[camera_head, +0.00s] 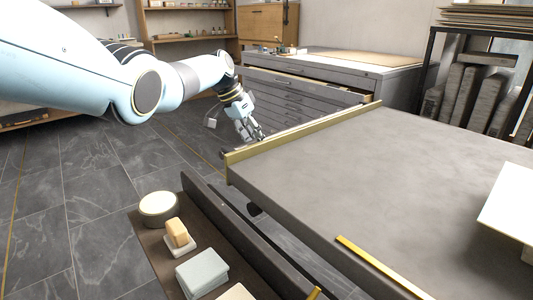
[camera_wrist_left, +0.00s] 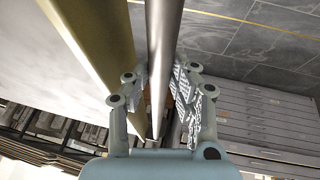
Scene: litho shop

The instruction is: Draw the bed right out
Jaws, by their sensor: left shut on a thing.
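The bed (camera_head: 350,160) is a broad flat grey slab with a brass strip (camera_head: 300,132) raised along its far left edge. My left gripper (camera_head: 258,136) comes in from the left and is just beyond that strip. In the left wrist view my left gripper (camera_wrist_left: 160,88) is shut on a round grey metal bar (camera_wrist_left: 163,30), which runs beside the brass-coloured edge (camera_wrist_left: 92,32). The fingers lie on both sides of the bar. How the bar joins the bed is hidden. My right gripper is not in view.
A dark shelf (camera_head: 150,240) at the front left holds a round tin (camera_head: 159,207), a sponge (camera_head: 177,231) and a grey-blue block (camera_head: 202,272). A grey drawer cabinet (camera_head: 300,95) stands behind my left gripper. A pale board (camera_head: 508,205) is at the right. Tiled floor is free at the left.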

